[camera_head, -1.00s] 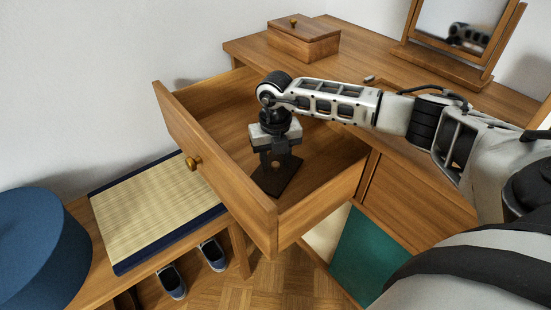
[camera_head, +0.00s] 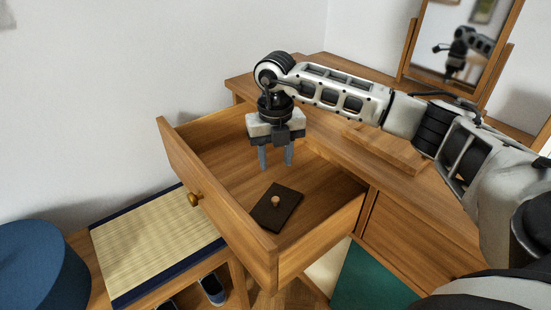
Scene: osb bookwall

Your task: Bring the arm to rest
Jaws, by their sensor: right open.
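My right gripper (camera_head: 276,158) hangs above the open drawer (camera_head: 222,170), pointing down. Its two fingers are apart with nothing between them. In the drawer lies a flat dark brown lid (camera_head: 285,214) with a small light wooden knob (camera_head: 275,201). The lid is below the fingertips, apart from them. My right arm (camera_head: 345,92) reaches in from the right across the dresser. My left gripper does not show.
The wooden dresser (camera_head: 408,206) carries a tilting mirror (camera_head: 466,35) at the back. The drawer front has a round knob (camera_head: 194,199). A bench with a woven mat (camera_head: 150,240) and a blue round thing (camera_head: 38,262) stand at left. Shoes (camera_head: 212,288) sit below.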

